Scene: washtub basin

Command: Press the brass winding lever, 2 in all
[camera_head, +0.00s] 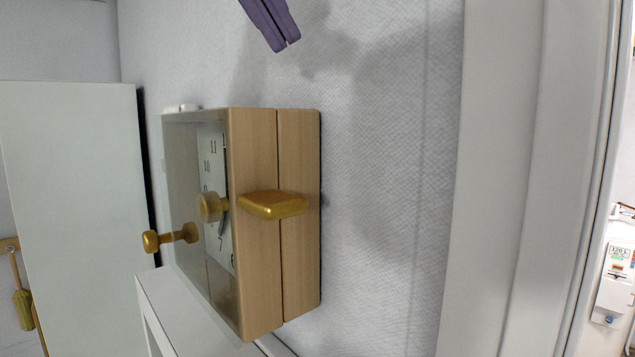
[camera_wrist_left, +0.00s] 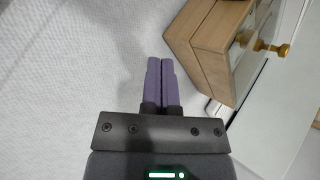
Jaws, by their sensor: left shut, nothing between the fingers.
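The brass winding lever (camera_head: 273,205) is a flat gold paddle on the wooden side of a box-shaped clock (camera_head: 299,258) in the head view. My left gripper (camera_head: 287,45) shows at the top of the head view, its purple fingers together and empty. It is apart from the clock and above it in the picture. In the left wrist view the shut fingers (camera_wrist_left: 160,62) point up the picture, with the wooden clock case (camera_wrist_left: 207,42) to their right. I cannot make out the lever in that view. My right gripper is not in view.
A white ledge (camera_head: 178,312) is below the clock. The textured white surface (camera_head: 385,170) right of the clock is clear.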

